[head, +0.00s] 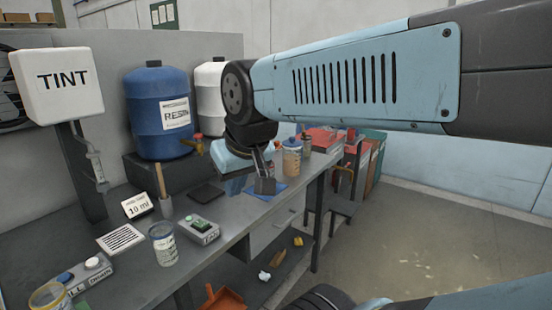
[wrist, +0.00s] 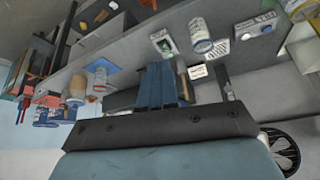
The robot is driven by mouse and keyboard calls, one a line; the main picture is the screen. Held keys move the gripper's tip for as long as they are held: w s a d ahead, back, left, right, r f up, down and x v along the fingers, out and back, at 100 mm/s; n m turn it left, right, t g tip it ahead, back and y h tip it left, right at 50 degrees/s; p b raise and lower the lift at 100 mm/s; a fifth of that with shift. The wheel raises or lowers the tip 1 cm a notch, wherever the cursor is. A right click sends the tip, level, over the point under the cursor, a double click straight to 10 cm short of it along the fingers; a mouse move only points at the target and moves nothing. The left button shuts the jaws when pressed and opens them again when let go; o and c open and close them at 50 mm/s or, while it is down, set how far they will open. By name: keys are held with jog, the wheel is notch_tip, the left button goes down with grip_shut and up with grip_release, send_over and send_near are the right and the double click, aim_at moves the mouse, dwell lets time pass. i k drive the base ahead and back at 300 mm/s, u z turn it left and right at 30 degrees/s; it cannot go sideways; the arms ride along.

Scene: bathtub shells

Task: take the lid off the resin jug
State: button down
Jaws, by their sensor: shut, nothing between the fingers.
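My gripper (head: 264,184) is over the bench in the head view, in front of a blue drum (head: 160,112) labelled RESIN. In the wrist view its two blue fingers (wrist: 160,84) lie together with nothing held between them. A clear container with a label (head: 163,243) stands near the bench front; it also shows in the wrist view (wrist: 201,36).
A TINT dispenser (head: 57,82) stands at the left, with a button box (head: 85,273) below it. A green-button box (head: 199,230) and a 10 ml sign (head: 138,205) are on the bench. A blue cloth (wrist: 101,65) lies near the jars. Open floor (head: 430,235) is at the right.

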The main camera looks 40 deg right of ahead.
aim_at(292, 143)
jog(key=u, duration=1)
jog(key=i, duration=0.1)
jog(key=z, duration=2.95)
jog(key=k, duration=0.95)
jog(key=u, duration=0.6)
jog(key=i, duration=1.35)
jog(key=u, duration=0.05)
